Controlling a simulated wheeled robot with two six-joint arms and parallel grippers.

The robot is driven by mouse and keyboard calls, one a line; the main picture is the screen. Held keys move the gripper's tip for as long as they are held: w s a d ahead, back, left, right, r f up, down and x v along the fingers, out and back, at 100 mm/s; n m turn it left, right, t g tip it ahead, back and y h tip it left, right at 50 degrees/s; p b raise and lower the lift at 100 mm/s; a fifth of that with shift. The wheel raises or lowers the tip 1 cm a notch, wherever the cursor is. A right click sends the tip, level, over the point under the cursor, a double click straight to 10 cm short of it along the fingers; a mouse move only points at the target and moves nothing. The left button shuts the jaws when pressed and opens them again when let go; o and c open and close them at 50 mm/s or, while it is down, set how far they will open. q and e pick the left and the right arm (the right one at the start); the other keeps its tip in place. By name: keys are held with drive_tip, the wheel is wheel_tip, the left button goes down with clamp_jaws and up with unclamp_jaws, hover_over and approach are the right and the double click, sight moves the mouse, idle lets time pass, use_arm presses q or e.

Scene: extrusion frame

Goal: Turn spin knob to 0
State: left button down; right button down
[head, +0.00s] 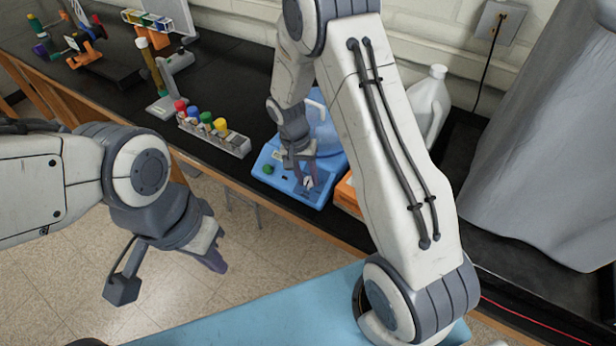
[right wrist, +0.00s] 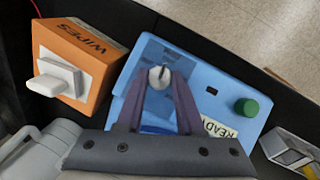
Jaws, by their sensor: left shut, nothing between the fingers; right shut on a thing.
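The blue device (head: 318,200) sits on the black bench in the head view and fills the middle of the right wrist view (right wrist: 200,75). Its white spin knob (right wrist: 158,76) has a dark line on top, pointing roughly to the picture's top. The knob's scale cannot be read. My right gripper (head: 307,184) reaches down onto the device, and in the right wrist view its two purple fingers (right wrist: 159,90) are closed on the knob's sides. My left gripper (head: 217,264) is shut and empty, over the floor in front of the bench.
The device also has a green button (right wrist: 247,107) and a READY label (right wrist: 221,131). An orange wipes box (right wrist: 75,70) stands beside it. A rack of colour-capped tubes (head: 225,142) is left of the device, and a white jug (head: 430,105) stands behind my right arm.

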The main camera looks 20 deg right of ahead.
drive_tip(key=n+h, duration=0.1)
drive_tip(key=n+h+b, duration=0.1)
drive_tip(key=n, duration=0.1)
drive_tip(key=n+g+h+b, duration=0.1)
drive_tip(key=n, duration=0.1)
drive_tip(key=shift+w+a+f, duration=0.1)
drive_tip(key=shift+a+f, duration=0.05)
drive_tip(key=shift+a, duration=0.1)
drive_tip(key=n+h+b, duration=0.1)
drive_tip(key=n, duration=0.1)
drive_tip(key=n+h, duration=0.2)
drive_tip(key=n, duration=0.1)
drive_tip(key=shift+a+f+t+b, duration=0.1)
drive_tip(key=shift+a+t+b, duration=0.1)
drive_tip(key=shift+t+b, duration=0.15)
drive_tip(key=n+t+h+b, duration=0.1)
drive_tip(key=n, duration=0.2)
drive_tip(key=n+t+h+b, duration=0.1)
drive_tip(key=n, duration=0.2)
drive_tip(key=shift+s+a+f+n+h, duration=0.2)
drive_tip(key=shift+n+h, duration=0.1)
drive_tip(key=shift+h, duration=0.1)
drive_tip(key=n+t, duration=0.1)
drive_tip(key=n, duration=0.1)
drive_tip(key=n+t+h+b, duration=0.1)
drive_tip(key=n, duration=0.1)
drive_tip(key=shift+s+n, duration=0.15)
drive_tip(key=shift+n, duration=0.25)
drive_tip(key=shift+n+t, duration=0.25)
drive_tip(key=shift+n, duration=0.05)
